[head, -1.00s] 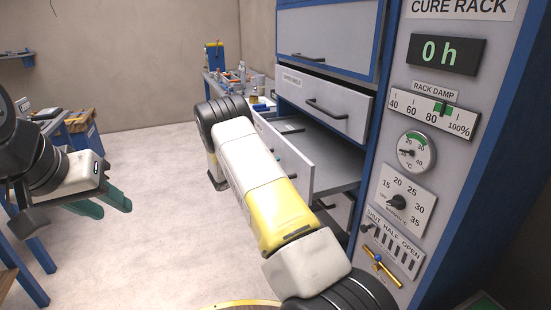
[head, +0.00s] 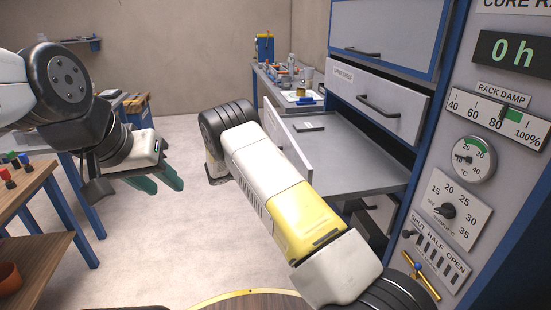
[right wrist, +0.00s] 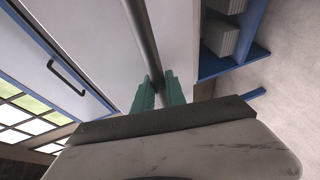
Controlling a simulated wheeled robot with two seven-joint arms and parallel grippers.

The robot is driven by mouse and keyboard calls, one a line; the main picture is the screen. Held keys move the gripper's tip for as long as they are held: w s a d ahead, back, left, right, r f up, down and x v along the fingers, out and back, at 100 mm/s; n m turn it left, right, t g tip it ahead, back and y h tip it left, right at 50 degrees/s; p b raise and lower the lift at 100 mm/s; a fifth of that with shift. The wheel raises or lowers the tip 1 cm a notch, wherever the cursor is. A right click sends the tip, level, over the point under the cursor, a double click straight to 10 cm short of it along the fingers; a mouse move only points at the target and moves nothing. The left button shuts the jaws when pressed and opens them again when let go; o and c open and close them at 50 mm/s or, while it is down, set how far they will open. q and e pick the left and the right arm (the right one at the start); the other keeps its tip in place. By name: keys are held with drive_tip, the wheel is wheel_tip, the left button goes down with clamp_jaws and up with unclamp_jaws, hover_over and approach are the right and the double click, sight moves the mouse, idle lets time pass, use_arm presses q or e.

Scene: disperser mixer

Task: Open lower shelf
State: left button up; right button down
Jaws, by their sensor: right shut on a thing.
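The lower shelf (head: 365,168) is a grey tray pulled well out of the rack, below the drawer labelled upper shelf (head: 385,102). Its pale front panel (head: 283,140) stands out toward the left. My right arm reaches to that panel and hides its handle in the head view. In the right wrist view, my right gripper (right wrist: 157,90) has its teal fingers shut on the dark handle bar (right wrist: 143,40) of the shelf. My left gripper (head: 160,178) is empty over the floor at the left, its teal fingers apart.
The rack's control panel (head: 470,190) stands close on the right. A wooden bench (head: 35,205) with small coloured items is at the left. A table with bottles (head: 300,97) stands behind the shelf panel. The floor (head: 190,240) between is clear.

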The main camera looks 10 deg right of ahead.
drive_tip(key=c, duration=1.4)
unclamp_jaws()
drive_tip(key=shift+o, duration=0.2)
drive_tip(key=v, duration=0.7)
drive_tip(key=shift+s+a, duration=0.25)
drive_tip(key=shift+a, duration=0.1)
